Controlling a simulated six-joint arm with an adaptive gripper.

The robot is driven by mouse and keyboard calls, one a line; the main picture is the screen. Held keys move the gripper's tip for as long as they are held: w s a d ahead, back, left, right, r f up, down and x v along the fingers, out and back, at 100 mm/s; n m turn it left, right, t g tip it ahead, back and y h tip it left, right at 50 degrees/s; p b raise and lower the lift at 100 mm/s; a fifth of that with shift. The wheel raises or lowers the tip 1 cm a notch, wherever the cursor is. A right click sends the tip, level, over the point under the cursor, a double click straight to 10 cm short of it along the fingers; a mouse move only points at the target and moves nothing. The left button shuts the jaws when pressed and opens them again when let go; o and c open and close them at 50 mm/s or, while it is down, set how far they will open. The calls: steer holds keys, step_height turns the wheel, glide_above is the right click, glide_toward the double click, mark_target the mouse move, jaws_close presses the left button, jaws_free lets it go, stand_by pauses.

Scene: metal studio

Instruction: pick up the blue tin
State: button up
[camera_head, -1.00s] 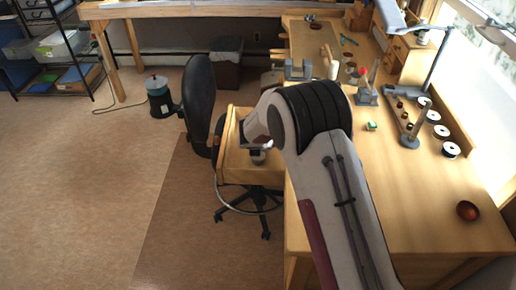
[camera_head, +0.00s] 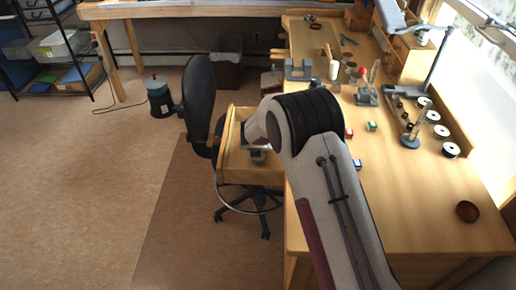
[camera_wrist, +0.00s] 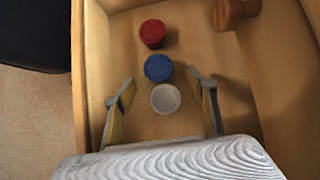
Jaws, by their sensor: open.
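The blue tin (camera_wrist: 158,68) stands in a wooden drawer, in the middle of a row in the wrist view. A red tin (camera_wrist: 152,33) is just beyond it, and a white round tin (camera_wrist: 165,98) is just nearer. My gripper (camera_wrist: 161,80) is open, with one finger left and one right of the row. The fingertips are about level with the blue tin and the gap between them holds nothing gripped. Whether the fingers touch any tin I cannot tell. In the head view, my gripper (camera_head: 257,152) is low over the drawer; the tins are hidden there.
The drawer (camera_head: 228,140) is pulled out from the bench beside a black chair (camera_head: 198,98). A wooden knob-like piece (camera_wrist: 232,12) is at the top right in the wrist view. The bench top (camera_head: 420,200) holds small coloured items, spools and a brown bowl (camera_head: 467,212).

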stand_by(0.3)
steer(key=shift+w+f, duration=0.5)
steer(key=shift+w, duration=0.2)
steer(key=shift+w+f, duration=0.45)
steer(key=shift+w, duration=0.25)
steer(key=shift+x, duration=0.95)
steer(key=c, duration=1.2)
